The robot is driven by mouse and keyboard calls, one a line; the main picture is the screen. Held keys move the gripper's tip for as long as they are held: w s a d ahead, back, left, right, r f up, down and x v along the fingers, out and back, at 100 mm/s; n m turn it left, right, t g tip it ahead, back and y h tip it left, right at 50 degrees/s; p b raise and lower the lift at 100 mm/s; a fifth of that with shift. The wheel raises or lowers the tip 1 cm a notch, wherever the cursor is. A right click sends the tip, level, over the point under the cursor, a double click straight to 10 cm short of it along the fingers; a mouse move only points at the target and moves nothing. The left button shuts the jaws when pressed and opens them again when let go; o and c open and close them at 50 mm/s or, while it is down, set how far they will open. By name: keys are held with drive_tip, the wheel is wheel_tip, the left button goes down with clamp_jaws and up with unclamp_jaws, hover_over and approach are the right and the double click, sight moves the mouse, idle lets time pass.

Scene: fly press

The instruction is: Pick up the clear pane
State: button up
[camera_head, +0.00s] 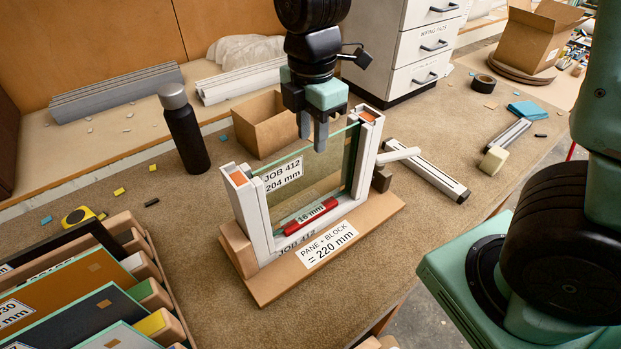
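The clear pane (335,172), greenish at its edges, stands upright in a white U-shaped frame on a wooden base. It bears a "JOB 412 204 mm" label (283,175). A red block (310,216) marked "16 mm" lies low in the frame by the pane's lower edge. My gripper (312,140) points down at the pane's top edge, near the middle. Its two fingers show a gap between them. The near fingertip overlaps the top edge in the picture; the far one seems to be behind it. I cannot tell whether either touches the glass.
A rack of labelled panels (75,300) fills the lower left. A dark bottle (184,128) and an open cardboard box (262,122) stand behind the frame (368,160). White drawers (410,55) are at the back. A metal rail (430,172) lies to the right.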

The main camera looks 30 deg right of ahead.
sight(311, 145)
drive_tip(key=shift+w+f+p, duration=0.15)
drive_tip(key=shift+f+p, duration=0.95)
drive_tip(key=shift+f, duration=1.7)
clamp_jaws()
drive_tip(key=shift+r, duration=0.1)
